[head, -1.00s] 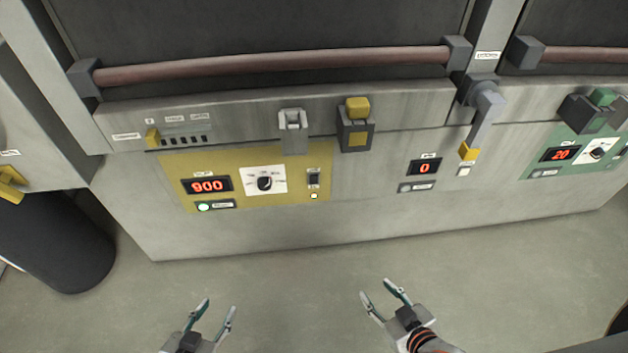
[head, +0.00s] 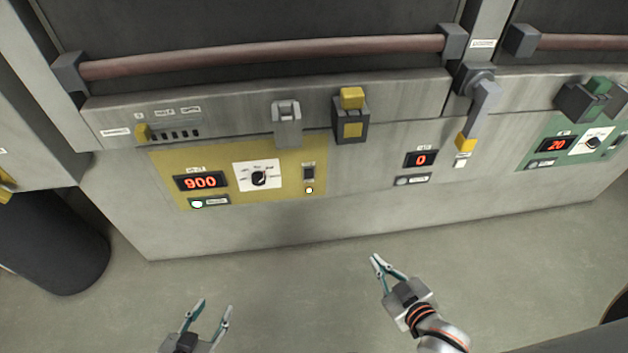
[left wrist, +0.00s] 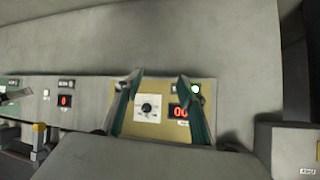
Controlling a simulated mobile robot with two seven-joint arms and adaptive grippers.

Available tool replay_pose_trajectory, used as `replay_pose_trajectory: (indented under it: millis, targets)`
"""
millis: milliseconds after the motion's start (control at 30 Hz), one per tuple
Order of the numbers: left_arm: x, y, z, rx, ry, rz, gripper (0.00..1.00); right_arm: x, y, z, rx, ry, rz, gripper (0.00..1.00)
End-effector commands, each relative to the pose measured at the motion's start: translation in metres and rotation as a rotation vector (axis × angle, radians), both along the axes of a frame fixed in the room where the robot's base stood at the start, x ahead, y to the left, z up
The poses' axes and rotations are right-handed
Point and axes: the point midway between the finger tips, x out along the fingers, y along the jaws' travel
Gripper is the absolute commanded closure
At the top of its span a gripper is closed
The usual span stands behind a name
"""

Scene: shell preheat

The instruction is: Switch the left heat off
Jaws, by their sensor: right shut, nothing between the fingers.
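The yellow panel (head: 215,160) on the left of the furnace front has a red display (head: 200,182) reading 900, a black dial (head: 258,178), a small dark rocker switch (head: 308,172) and a lit lamp (head: 309,190) below it. A bright lamp (head: 197,204) sits under the display. The labels are too small to read. My left gripper (head: 214,304) is open and empty, below and apart from the panel. In the left wrist view the panel (left wrist: 155,130) shows between and behind its open fingers (left wrist: 160,85). My right gripper (head: 375,257) is shut and empty, right of and below the panel.
A second display (head: 420,160) reads 0, and a green panel (head: 570,150) at the right reads 20. Latches (head: 350,120) and a grey lever (head: 485,105) stick out above the panels. A dark cylinder (head: 50,245) stands at the left. The floor ahead is clear.

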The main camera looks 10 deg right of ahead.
Motion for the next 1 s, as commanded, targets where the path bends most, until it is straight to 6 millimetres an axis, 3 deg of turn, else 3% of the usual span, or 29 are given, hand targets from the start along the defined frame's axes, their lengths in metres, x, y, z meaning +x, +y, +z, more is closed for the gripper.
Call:
replay_pose_trajectory:
  millis: [67, 200, 400, 700, 1000]
  targets:
    - [-0.002, 0.000, -0.018, 0.004, 0.004, -0.002, 0.60, 0.035, -0.006, 0.003, -0.101, -0.131, 0.052, 1.00]
    - [0.016, 0.001, -0.017, 0.018, -0.041, -0.014, 0.60, 0.087, -0.005, 0.025, -0.303, -0.382, 0.171, 1.00]
    - [0.013, 0.001, -0.043, 0.028, -0.029, -0.022, 0.60, 0.133, 0.012, 0.040, -0.592, -0.693, 0.370, 1.00]
    - [0.006, 0.001, -0.069, 0.038, -0.004, -0.031, 0.60, 0.155, 0.040, 0.021, -0.889, -0.974, 0.644, 1.00]
    - [0.007, 0.001, -0.069, 0.042, -0.005, -0.034, 0.60, 0.159, 0.046, 0.018, -0.961, -1.041, 0.717, 1.00]
